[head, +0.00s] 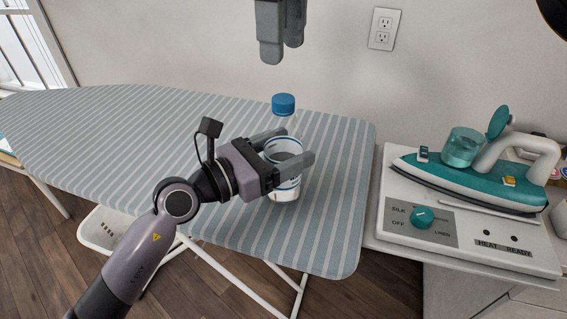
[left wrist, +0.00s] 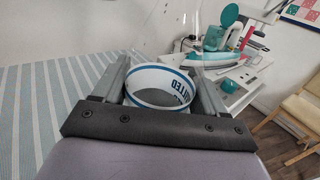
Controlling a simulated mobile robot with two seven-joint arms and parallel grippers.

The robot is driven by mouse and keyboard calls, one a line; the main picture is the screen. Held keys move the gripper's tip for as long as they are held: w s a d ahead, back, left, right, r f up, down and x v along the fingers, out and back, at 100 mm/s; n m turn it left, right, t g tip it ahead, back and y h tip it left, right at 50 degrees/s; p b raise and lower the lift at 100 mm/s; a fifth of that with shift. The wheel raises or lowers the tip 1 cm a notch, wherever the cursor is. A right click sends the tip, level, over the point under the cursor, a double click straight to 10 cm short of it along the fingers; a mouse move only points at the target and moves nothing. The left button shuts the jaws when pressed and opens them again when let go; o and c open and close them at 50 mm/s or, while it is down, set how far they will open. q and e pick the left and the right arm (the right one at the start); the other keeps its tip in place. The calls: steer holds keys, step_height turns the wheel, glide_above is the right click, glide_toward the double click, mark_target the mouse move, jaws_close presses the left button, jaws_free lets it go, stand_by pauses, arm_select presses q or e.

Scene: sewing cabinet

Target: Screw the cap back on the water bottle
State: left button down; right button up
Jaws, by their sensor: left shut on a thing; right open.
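A clear water bottle with a white and blue label (head: 284,190) stands upright on the striped ironing board (head: 170,130). The blue cap (head: 283,104) sits at the top of the bottle; I cannot tell whether it is threaded on. My left gripper (head: 299,144) is shut on the bottle around its label. In the left wrist view the label (left wrist: 160,84) shows as a ring between the fingers (left wrist: 162,85), and the cap is out of sight. My right gripper (head: 281,50) is open and empty, pointing down above the cap with a gap between them.
A teal iron (head: 465,178) rests on a white stand (head: 460,250) with a dial, right of the board. A wall outlet (head: 384,28) is behind. The board's left side is clear.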

mark_target(283, 98)
steer(key=shift+n, duration=0.8)
steer(key=shift+f, duration=0.1)
steer(key=shift+f, duration=3.9)
jaws_close()
steer(key=shift+o, duration=0.7)
jaws_free()
